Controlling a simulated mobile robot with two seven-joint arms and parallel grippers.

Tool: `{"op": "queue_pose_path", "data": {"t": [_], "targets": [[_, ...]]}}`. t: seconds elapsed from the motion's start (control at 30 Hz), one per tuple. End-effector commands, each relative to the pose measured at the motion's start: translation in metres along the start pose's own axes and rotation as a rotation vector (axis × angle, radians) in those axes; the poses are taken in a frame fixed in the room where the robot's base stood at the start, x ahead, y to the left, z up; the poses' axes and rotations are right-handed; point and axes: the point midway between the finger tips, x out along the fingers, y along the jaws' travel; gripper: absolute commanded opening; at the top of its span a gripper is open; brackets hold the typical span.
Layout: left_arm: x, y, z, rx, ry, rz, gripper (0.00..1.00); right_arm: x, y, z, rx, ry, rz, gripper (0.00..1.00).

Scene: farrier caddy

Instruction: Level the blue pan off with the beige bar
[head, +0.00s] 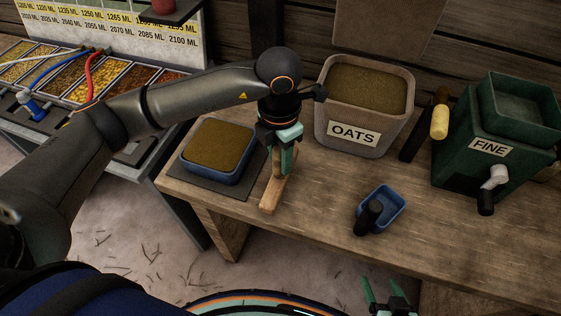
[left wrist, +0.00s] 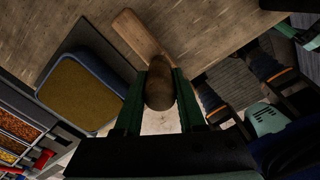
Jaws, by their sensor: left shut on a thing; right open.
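The blue pan (head: 246,176) stands on a dark mat at the table's left end, full of brownish grain up to about its rim. It also shows at left in the left wrist view (left wrist: 112,112). My left gripper (head: 281,165) is just right of the pan, pointing down and shut on the beige bar (head: 271,196). In the left wrist view the bar (left wrist: 138,33) reaches out beyond the green fingers, and a rounded brown part of it sits between them. The bar is beside the pan, not over it. My right gripper (head: 389,298) is open and empty at the bottom edge.
An oats bin (head: 338,133) stands behind the bar. A small blue scoop (head: 384,206) with a black handle lies right of it. A green mill (head: 480,160) marked FINE stands at right. Grain trays (head: 85,82) are at far left.

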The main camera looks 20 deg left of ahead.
Motion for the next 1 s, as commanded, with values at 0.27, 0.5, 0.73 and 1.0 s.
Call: {"op": "queue_pose_path", "data": {"t": [0.27, 0.5, 0.73, 1.0], "targets": [[0.033, 0.005, 0.006, 0.0, 0.001, 0.0, 0.0, -0.005, 0.0, -0.005, 0.0, 0.0, 0.0, 0.73], [0.037, 0.005, 0.006, 0.0, 0.0, 0.0, 0.43, -0.004, 0.0, -0.004, 0.0, 0.0, 0.0, 0.73], [0.036, 0.005, 0.006, 0.0, 0.0, 0.001, 0.69, -0.004, 0.0, -0.004, 0.0, 0.0, 0.0, 0.73], [0.037, 0.005, 0.005, -0.001, 0.0, 0.0, 0.69, -0.004, 0.0, -0.005, 0.0, 0.0, 0.0, 0.73]]}}
